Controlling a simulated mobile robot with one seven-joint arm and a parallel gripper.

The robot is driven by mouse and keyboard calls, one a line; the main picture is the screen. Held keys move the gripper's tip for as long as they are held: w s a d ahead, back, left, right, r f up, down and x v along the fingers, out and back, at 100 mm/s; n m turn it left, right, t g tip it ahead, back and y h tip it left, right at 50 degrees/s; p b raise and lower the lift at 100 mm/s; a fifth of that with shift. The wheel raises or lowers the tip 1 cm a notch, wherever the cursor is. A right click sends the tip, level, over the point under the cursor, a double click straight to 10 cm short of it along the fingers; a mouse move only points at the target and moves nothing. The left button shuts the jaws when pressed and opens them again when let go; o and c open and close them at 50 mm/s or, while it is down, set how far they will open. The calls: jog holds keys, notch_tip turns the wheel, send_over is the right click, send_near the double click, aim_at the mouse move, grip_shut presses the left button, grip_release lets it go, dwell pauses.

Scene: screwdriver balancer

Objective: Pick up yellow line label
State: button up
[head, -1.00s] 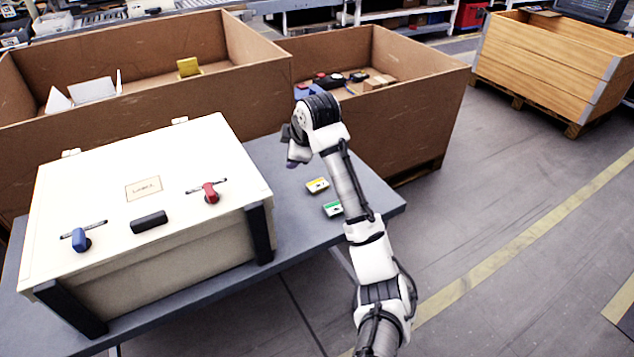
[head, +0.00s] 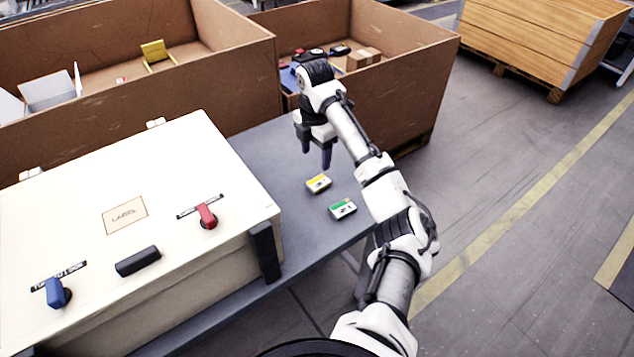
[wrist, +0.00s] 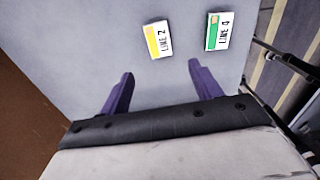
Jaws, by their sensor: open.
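The yellow line label (head: 318,183) is a small white block with a yellow band, lying flat on the grey table. In the wrist view it (wrist: 158,39) reads "LINE 2" and lies ahead of the fingertips, roughly between them sideways. A similar label with a green band (head: 342,208) lies beside it; in the wrist view it (wrist: 219,31) is to the right. My gripper (head: 316,160) is open and empty, its purple fingers pointing down above the table, just behind the yellow label. Both fingers (wrist: 163,82) show apart in the wrist view, touching nothing.
A cream box (head: 190,165) with red and blue handles and a black grip stands on the left of the grey table (head: 262,150). Large brown bins (head: 150,110) stand behind the table. The table around the labels is clear.

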send_over(317, 183)
jog(key=f, duration=0.4)
jog(key=shift+a+f+b, duration=0.3)
jog(key=shift+f+b, duration=0.05)
jog(key=shift+d+f, duration=0.15)
jog(key=shift+f, duration=1.25)
jog(key=shift+d+f, duration=0.15)
jog(key=shift+f, duration=1.25)
jog(key=shift+w, duration=0.1)
jog(key=shift+c, duration=0.4)
jog(key=c, duration=1.1)
jog(key=shift+r, duration=0.1)
